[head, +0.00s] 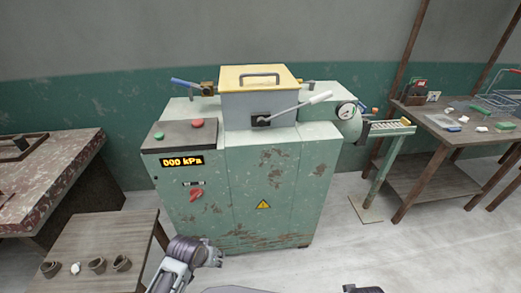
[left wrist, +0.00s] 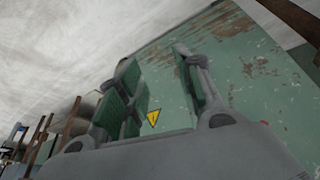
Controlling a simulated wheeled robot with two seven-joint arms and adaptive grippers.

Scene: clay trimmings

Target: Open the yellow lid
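The yellow lid (head: 260,80) lies flat and shut on top of a grey box (head: 246,108) on the green machine (head: 262,190). A dark loop handle (head: 260,74) stands on the lid. A lever with a pale grip (head: 320,98) sticks out from the front of the box. A blue-handled lever (head: 185,82) is at its left. My left gripper (head: 208,253) is low in front of the machine, well below the lid and apart from it. In the left wrist view my left gripper (left wrist: 155,68) has its fingers spread, with nothing between them. My right gripper does not show.
The machine top has a red button (head: 197,123), a green button and a pressure gauge (head: 345,111). A low table (head: 95,235) with small clay pieces is at the left. A wooden table (head: 455,128) with small items is at the right.

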